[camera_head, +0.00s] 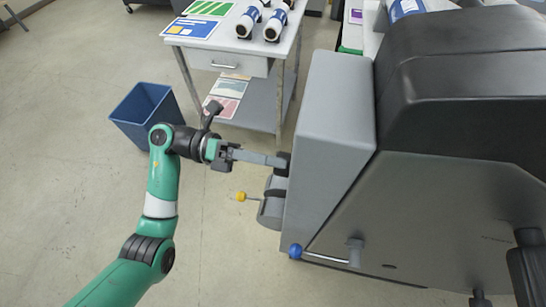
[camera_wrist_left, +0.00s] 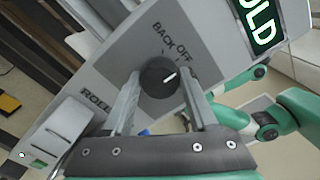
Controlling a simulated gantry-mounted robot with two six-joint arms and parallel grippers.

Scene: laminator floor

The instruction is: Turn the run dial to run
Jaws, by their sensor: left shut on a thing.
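The run dial (camera_wrist_left: 158,78) is a round dark knob with a white pointer line, set in a grey panel on the side of the big grey machine. In the wrist view the pointer aims right and slightly up, past the OFF label. BACK is printed next to OFF; no run label can be read. My left gripper (camera_wrist_left: 161,98) has one finger on each side of the knob and is shut on it. In the head view the left gripper (camera_head: 282,160) reaches the machine's left side, where the dark knob (camera_head: 283,163) is partly covered. My right gripper is not in view.
Below the dial a grey cylinder part with a yellow-tipped lever (camera_head: 240,196) juts out. A blue-knobbed handle (camera_head: 296,250) is lower on the machine (camera_head: 330,150). A blue bin (camera_head: 146,112) and a table (camera_head: 240,50) with rolls stand behind. The floor at left is clear.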

